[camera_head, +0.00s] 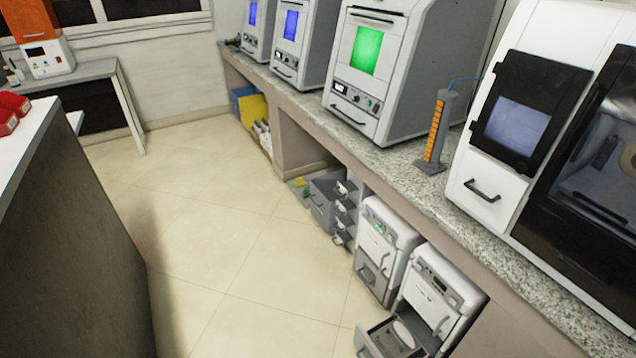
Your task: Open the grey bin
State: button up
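A grey box-like bin (321,206) stands low under the granite counter, left of a stack of small grey drawers (345,214). Some of these drawers seem to stick out. The bin is small in the view, and I cannot tell whether it is open or shut. I cannot tell for sure that it is the grey bin of the task. My gripper is not in view.
The tiled floor (240,255) is clear in the middle. A dark-sided counter (75,250) bounds it on the left. The granite counter (415,185) runs along the right. A drawer (390,340) sticks out from the nearer white machine (440,295); another white machine (385,245) stands beside it.

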aim_at(323, 197)
jog(key=i+j+u, duration=0.3)
jog(key=i+u, duration=0.3)
jog(key=i, duration=0.2)
jog(key=i+u, duration=0.25)
jog(key=i, duration=1.65)
jog(key=i+z, duration=0.15)
jog(key=i, duration=0.35)
jog(key=i+j+z, duration=0.2)
jog(key=i, duration=0.25)
jog(key=i+j+z, duration=0.15)
jog(key=i, duration=0.35)
jog(key=i+j+z, duration=0.2)
jog(key=i, duration=0.25)
jog(key=i+j+z, duration=0.15)
jog(key=i+j, duration=0.15)
jog(key=i, duration=0.15)
jog(key=k+l+z, duration=0.25)
jog(key=k+l, duration=0.3)
jog(key=k, duration=0.25)
jog(key=k+l+z, duration=0.25)
jog(key=k+l, duration=0.45)
jog(key=u, duration=0.2)
jog(key=i+j, duration=0.05)
